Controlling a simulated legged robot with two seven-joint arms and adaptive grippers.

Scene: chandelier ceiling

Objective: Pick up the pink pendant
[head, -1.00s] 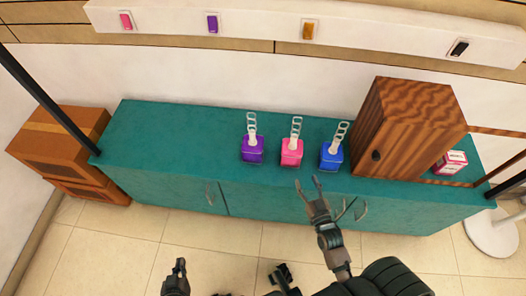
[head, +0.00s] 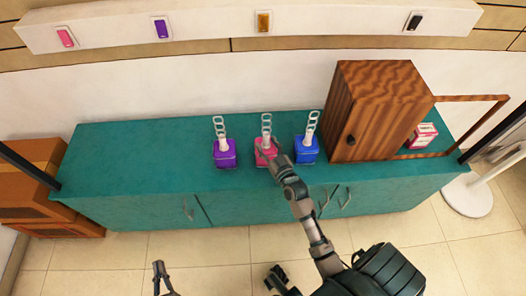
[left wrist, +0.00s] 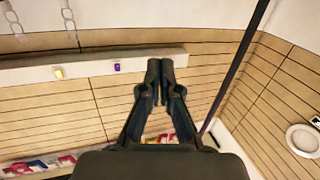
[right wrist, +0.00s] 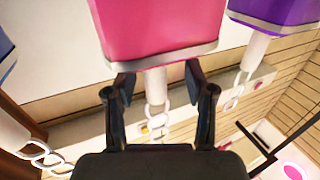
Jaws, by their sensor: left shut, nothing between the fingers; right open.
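The pink pendant (head: 262,158) stands on the teal cabinet (head: 130,150), between the purple pendant (head: 225,158) and the blue pendant (head: 306,153). It has a boxy pink body and a white neck with a pale chain. My right gripper (head: 272,148) is at its right front and partly covers it. In the right wrist view the pink pendant (right wrist: 163,30) is large, and my open right gripper (right wrist: 158,84) has a finger on each side of its white neck. Contact cannot be told. My left gripper (head: 159,266) is shut and empty, low and away from the cabinet; its closed fingers show in the left wrist view (left wrist: 160,66).
A striped wooden box (head: 375,115) with a knob stands right of the blue pendant, and a small pink-and-white box (head: 421,136) lies beyond it. A white wall ledge (head: 230,22) carries several coloured switches. The cabinet top left of the purple pendant is clear.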

